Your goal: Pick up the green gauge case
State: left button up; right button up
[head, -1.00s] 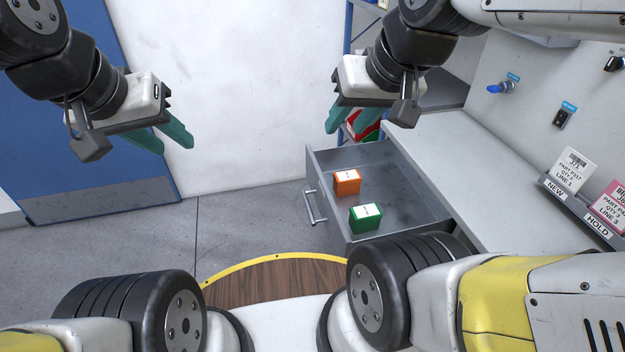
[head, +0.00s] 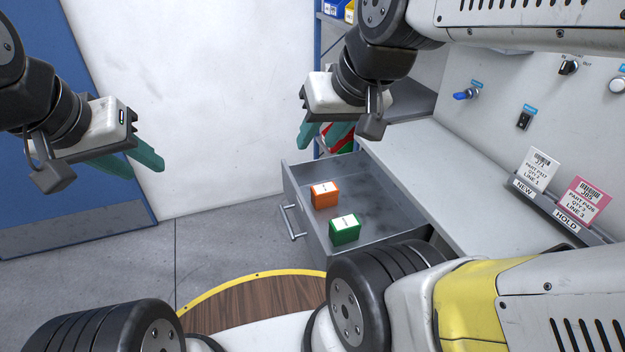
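The green gauge case (head: 345,230) is a small box with a white label on top. It sits inside the open grey drawer (head: 300,213), toward its near side, just in front of an orange case (head: 325,195). My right gripper (head: 322,136) hangs above and behind the drawer's far end, apart from both cases. Its teal fingers look spread, with nothing held between them. My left gripper (head: 142,166) is far to the left, in front of the wall and blue door. Its teal fingers are apart and empty.
The drawer extends from under a grey worktop (head: 450,180). A panel with a blue knob (head: 466,94) and a black switch (head: 524,117) stands at right, above a rack with NEW and HOLD cards (head: 582,202). Shelving with a red-and-green item stands behind my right gripper.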

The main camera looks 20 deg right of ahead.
aim_at(344, 229)
jog(key=i+z, duration=0.15)
jog(key=z, duration=0.9)
